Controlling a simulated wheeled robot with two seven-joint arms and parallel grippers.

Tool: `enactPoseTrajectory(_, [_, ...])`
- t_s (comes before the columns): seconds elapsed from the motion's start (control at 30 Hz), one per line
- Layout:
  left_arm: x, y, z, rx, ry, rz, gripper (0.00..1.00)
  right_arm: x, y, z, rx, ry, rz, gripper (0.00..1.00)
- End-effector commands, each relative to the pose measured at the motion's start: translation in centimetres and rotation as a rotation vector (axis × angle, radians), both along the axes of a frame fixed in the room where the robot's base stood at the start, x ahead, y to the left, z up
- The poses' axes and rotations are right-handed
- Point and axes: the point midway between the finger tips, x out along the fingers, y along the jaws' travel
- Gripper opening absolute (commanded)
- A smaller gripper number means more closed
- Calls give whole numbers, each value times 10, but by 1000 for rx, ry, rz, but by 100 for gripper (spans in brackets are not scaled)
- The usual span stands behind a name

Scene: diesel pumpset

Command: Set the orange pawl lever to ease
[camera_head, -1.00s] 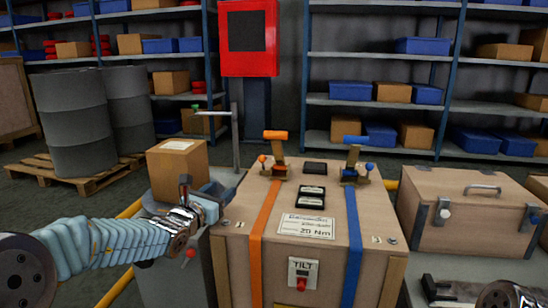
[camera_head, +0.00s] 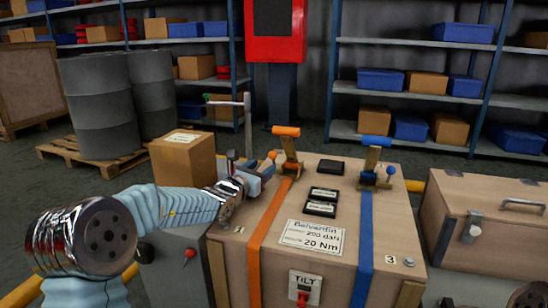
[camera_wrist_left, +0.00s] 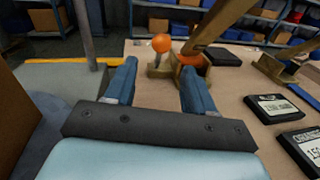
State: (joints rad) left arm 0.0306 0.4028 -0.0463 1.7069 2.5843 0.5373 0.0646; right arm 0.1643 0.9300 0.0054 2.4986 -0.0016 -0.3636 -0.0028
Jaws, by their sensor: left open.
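The orange pawl lever (camera_head: 272,156) is a small lever with an orange ball, beside the large orange-handled ratchet (camera_head: 288,148) on the wooden crate's top. In the left wrist view the pawl lever's ball (camera_wrist_left: 161,43) stands upright beyond the fingertips, in line with the gap between them. My left gripper (camera_head: 264,173) is open and empty, low over the crate's left rear part, close to the lever. In the left wrist view its blue fingers (camera_wrist_left: 160,75) are spread; the right one overlaps the ratchet base. Contact cannot be told. Part of my right arm shows at bottom right.
The crate (camera_head: 340,255) carries an orange and a blue strap (camera_head: 365,230), black plates (camera_head: 322,202) and a blue ratchet (camera_head: 373,160). A cardboard box (camera_head: 183,158) and a metal post (camera_head: 248,135) stand left of the gripper. Another wooden case (camera_head: 490,225) stands right.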

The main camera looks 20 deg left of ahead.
Motion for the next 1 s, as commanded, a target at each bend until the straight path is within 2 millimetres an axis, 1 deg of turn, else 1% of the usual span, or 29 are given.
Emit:
enactPoseTrajectory(0.03, [13, -3, 1, 0, 1, -1, 54, 0, 1, 5, 1, 0, 1, 43])
enactPoseTrajectory(0.1, [29, -7, 1, -1, 0, -1, 54, -1, 2, 7, 2, 2, 3, 43])
enactPoseTrajectory(0.2, [48, -10, 1, -1, 1, 0, 54, -1, 3, 11, 4, 3, 6, 43])
enactPoseTrajectory(0.33, [67, -15, 1, -1, 0, 0, 54, -2, 5, 15, 7, 3, 8, 43])
enactPoseTrajectory(0.5, [77, -17, 0, -1, 1, 0, 54, -2, 6, 17, 9, 5, 10, 43])
enactPoseTrajectory(0.77, [78, -17, 0, -1, 0, 0, 54, -2, 6, 16, 9, 4, 11, 43])
enactPoseTrajectory(0.87, [78, -17, 0, -1, 0, 0, 41, -2, 6, 16, 9, 5, 10, 43])
enactPoseTrajectory(1.0, [78, -17, 0, -1, 0, 0, 19, -2, 6, 16, 9, 4, 9, 43])
